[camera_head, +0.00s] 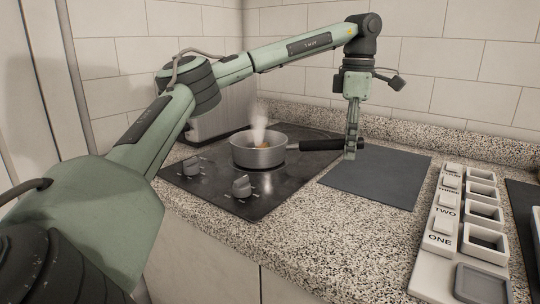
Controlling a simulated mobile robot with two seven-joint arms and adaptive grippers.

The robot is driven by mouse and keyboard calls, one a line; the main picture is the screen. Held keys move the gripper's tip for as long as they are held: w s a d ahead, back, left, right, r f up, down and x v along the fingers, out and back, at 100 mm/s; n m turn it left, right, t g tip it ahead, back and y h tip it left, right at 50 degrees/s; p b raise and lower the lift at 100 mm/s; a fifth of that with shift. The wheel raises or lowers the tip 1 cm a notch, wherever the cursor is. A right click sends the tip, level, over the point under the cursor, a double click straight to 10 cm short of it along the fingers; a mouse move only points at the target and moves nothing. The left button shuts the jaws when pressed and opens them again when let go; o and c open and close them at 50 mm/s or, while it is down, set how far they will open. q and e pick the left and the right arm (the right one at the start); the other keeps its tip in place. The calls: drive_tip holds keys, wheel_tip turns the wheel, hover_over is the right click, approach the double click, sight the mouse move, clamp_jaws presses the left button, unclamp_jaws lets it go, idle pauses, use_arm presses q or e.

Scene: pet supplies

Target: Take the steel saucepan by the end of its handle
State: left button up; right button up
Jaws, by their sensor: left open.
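The steel saucepan (259,157) stands upright on the black cooktop, with steam rising from it and something orange inside. Its black handle (318,145) points right, past the cooktop's edge and over the counter. My left gripper (351,152) points down at the far end of the handle. Its fingers are open, and the handle's tip reaches them. The near finger hides part of the tip, so I cannot tell whether the fingers touch it. My right gripper is out of view.
The cooktop (262,193) has two knobs at its front. A dark grey mat (376,182) lies right of it on the speckled counter. A white rack with labelled buttons (437,225) and square cups stands at the right. A metal box (215,122) stands behind, near the tiled wall.

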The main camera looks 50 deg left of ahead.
use_arm(q)
drive_tip(key=shift+c, duration=0.6)
clamp_jaws()
drive_tip(key=shift+r, duration=0.15)
